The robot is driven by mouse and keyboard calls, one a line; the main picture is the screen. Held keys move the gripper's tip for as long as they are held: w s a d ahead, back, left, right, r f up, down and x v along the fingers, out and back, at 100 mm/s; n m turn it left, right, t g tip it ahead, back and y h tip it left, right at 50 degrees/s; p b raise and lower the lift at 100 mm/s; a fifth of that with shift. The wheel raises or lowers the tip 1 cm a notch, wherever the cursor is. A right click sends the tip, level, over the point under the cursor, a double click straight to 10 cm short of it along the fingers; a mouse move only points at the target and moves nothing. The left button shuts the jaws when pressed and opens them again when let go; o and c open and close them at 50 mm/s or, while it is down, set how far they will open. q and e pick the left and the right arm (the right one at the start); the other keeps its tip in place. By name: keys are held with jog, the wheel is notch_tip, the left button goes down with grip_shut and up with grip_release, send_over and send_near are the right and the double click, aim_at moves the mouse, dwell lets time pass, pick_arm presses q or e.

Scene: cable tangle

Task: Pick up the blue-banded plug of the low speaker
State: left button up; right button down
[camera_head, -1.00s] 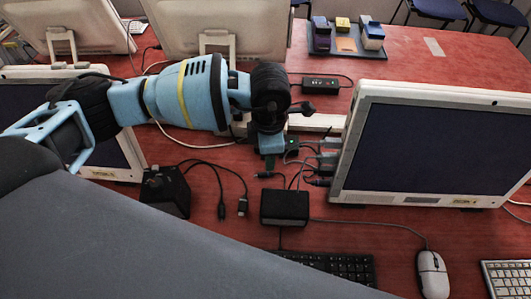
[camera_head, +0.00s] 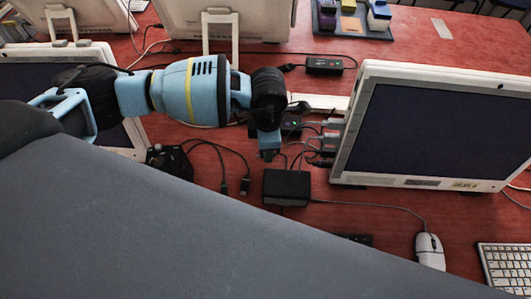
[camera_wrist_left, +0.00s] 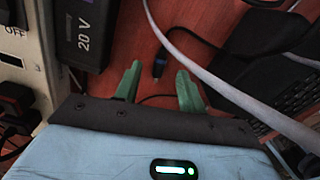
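My left gripper (camera_head: 268,152) hangs over the red desk, just behind a low black box (camera_head: 287,187). In the left wrist view its two green fingers (camera_wrist_left: 159,88) are apart with nothing between them. A small dark plug with a bluish patch (camera_wrist_left: 159,66) lies on the desk beyond the fingertips, roughly in line with the gap. In the head view two dark cable ends, one (camera_head: 223,188) and another (camera_head: 245,186), lie left of the box. I cannot tell a blue band on either. A second black box (camera_head: 168,160) stands farther left. My right gripper is not in view.
A monitor (camera_head: 440,125) stands close on the right, with cables plugged in at its left edge. A pale cable (camera_wrist_left: 215,80) crosses on the right. A mouse (camera_head: 430,250) lies in front.

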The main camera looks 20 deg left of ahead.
pick_arm(q)
jog(key=shift+f, duration=1.15)
grip_shut()
jog(key=shift+r, duration=0.1)
notch_tip(320, 180, up, 10)
